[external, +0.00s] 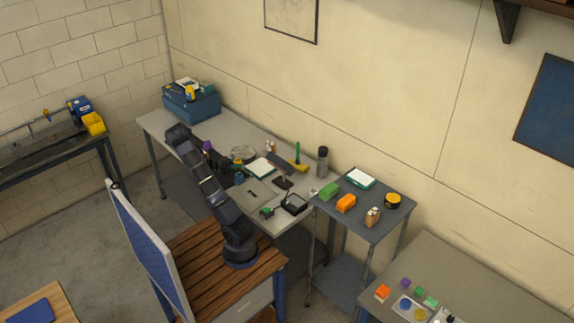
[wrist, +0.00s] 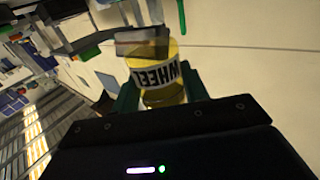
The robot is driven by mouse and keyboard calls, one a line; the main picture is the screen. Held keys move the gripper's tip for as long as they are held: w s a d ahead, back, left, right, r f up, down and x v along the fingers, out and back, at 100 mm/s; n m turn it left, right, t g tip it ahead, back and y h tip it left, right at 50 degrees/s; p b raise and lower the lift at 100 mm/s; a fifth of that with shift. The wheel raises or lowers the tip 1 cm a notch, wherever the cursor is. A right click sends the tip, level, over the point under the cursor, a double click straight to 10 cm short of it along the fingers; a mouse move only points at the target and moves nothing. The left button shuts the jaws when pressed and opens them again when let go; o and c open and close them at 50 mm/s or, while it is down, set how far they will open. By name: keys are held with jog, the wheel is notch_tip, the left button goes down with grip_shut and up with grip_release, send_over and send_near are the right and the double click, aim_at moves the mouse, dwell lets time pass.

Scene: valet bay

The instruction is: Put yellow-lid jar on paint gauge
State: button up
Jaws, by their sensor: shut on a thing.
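My gripper (wrist: 160,84) is shut on a yellow jar with a white label reading WHEEL (wrist: 152,74), held between its two green fingers in the wrist view. A grey block (wrist: 142,42) overlaps the jar's far end; I cannot tell whether they touch. In the external view my gripper (external: 224,166) is over the long workbench, and the held jar is not clear there. A dark round tin with a yellow top (external: 392,200) stands on the small side table. I cannot tell for sure which thing is the paint gauge; a small black device (external: 283,183) lies on the workbench.
The side table (external: 374,230) also holds green (external: 329,190) and orange (external: 346,203) blocks and a small bottle (external: 372,216).

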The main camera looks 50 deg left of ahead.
jog(key=shift+f, duration=1.7)
jog(key=shift+f, duration=0.1)
jog(key=o, duration=1)
jog(key=shift+s+a, duration=0.15)
jog(key=shift+s, duration=0.05)
jog(key=v, duration=1.1)
jog(key=shift+s+a, duration=0.1)
jog(key=shift+s, duration=0.1)
